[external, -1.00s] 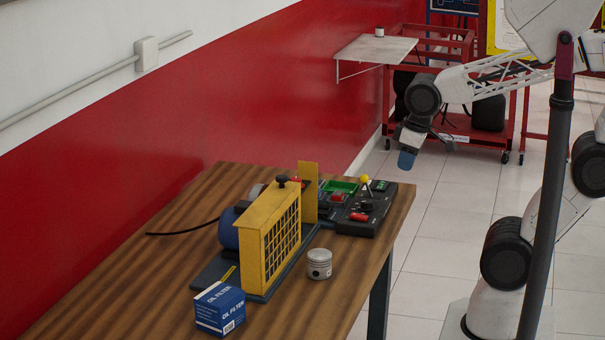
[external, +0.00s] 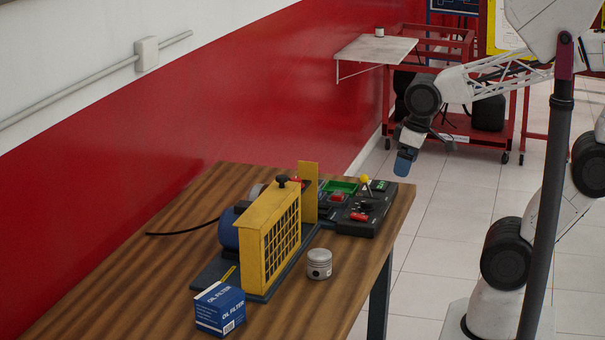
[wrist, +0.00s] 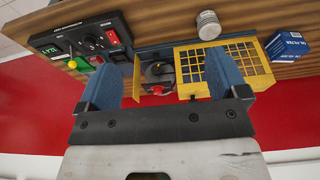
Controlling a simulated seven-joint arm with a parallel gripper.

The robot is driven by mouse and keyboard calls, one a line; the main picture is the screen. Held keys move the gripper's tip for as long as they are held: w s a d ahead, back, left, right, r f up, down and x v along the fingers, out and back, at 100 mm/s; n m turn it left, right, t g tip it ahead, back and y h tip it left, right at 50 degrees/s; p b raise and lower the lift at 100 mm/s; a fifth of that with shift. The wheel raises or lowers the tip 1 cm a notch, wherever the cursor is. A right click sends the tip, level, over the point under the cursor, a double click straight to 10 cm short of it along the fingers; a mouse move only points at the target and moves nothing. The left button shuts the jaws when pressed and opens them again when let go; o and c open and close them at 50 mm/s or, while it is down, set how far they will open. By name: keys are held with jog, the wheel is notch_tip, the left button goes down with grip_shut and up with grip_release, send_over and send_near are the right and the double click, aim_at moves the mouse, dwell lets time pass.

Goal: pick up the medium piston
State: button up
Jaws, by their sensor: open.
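A silvery piston (external: 319,264) stands upright on the wooden table, in front of the yellow caged engine trainer (external: 270,238). In the wrist view the piston (wrist: 208,25) shows near the top, beside the yellow grille. My gripper (external: 405,163) hangs in the air past the table's right end, above and well apart from the piston. In the wrist view my gripper's two blue fingers (wrist: 163,84) are spread with nothing between them. Another small piston-like cylinder (external: 379,31) stands on the grey shelf at the back.
A blue oil filter box (external: 220,309) stands at the table's front left. A black control panel (external: 362,208) with a yellow knob sits at the right end. The wooden table (external: 325,310) is bare around the piston's front. A red cart (external: 463,125) stands behind.

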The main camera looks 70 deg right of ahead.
dwell(0.3)
jog(key=m+g+y, duration=0.4)
jog(key=m+y, duration=0.9)
jog(key=m, duration=0.4)
send_near(323, 249)
jog(key=x, duration=0.2)
jog(key=s+x, duration=0.1)
jog(key=x, duration=0.1)
jog(key=shift+a+f, duration=0.15)
jog(key=shift+a, duration=0.2)
jog(key=shift+w+d+f+m+t+y, duration=0.15)
jog(key=shift+w+f+m+t+y, duration=0.2)
jog(key=shift+f+t, duration=0.2)
jog(key=shift+x, duration=1.3)
jog(key=shift+x, duration=2.6)
